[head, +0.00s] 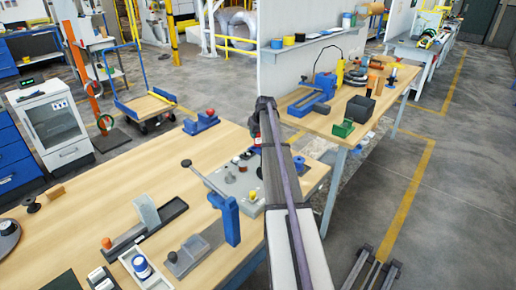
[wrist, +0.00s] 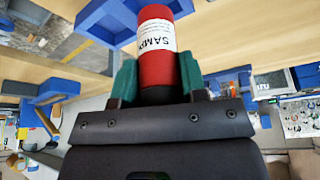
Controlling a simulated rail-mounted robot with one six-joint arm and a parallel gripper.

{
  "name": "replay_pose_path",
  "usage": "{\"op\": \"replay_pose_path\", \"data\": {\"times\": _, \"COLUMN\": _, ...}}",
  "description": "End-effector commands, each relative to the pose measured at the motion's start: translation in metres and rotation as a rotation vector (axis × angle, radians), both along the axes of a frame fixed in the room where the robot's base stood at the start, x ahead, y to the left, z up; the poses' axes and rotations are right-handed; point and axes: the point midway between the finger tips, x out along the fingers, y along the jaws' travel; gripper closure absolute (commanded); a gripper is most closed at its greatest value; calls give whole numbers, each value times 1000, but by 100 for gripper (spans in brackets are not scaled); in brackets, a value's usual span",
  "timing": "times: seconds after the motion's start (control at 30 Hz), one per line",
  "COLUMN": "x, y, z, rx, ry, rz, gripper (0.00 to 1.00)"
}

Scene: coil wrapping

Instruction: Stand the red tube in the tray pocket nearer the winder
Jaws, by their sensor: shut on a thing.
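My gripper (wrist: 158,80) has its two teal fingers shut on the red tube (wrist: 155,68), which has a white label with dark, upside-down lettering. The tube's far end points to the top of the wrist view and overlaps a blue open-framed holder (wrist: 92,17), possibly the tray. I cannot tell whether the tube end is inside a pocket or only in front of it. In the head view my arm hides most of the gripper, and a small red patch (head: 256,140) shows beside its end. I cannot identify the winder with certainty.
A wooden bench (head: 120,190) carries a grey plate (head: 236,184) with several small parts, a blue lever device (head: 231,218) and a blue block with a red knob (head: 203,121). A second bench (head: 375,112) stands behind at right. Floor at the right is mostly clear.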

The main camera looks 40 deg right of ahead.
Motion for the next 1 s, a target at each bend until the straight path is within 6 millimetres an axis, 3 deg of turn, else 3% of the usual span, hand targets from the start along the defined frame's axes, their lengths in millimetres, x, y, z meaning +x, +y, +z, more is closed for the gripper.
{"op": "replay_pose_path", "data": {"times": 0.23, "x": 0, "y": 0, "z": -39, "rx": 0, "ry": 0, "rz": 0, "gripper": 85}}
{"op": "replay_pose_path", "data": {"times": 0.6, "x": 0, "y": 0, "z": -39, "rx": 0, "ry": 0, "rz": 0, "gripper": 85}}
{"op": "replay_pose_path", "data": {"times": 0.63, "x": 0, "y": 0, "z": -37, "rx": 0, "ry": 0, "rz": 0, "gripper": 58}}
{"op": "replay_pose_path", "data": {"times": 0.87, "x": 0, "y": 0, "z": -37, "rx": 0, "ry": 0, "rz": 0, "gripper": 36}}
{"op": "replay_pose_path", "data": {"times": 1.0, "x": 0, "y": 0, "z": -37, "rx": 0, "ry": 0, "rz": 0, "gripper": 35}}
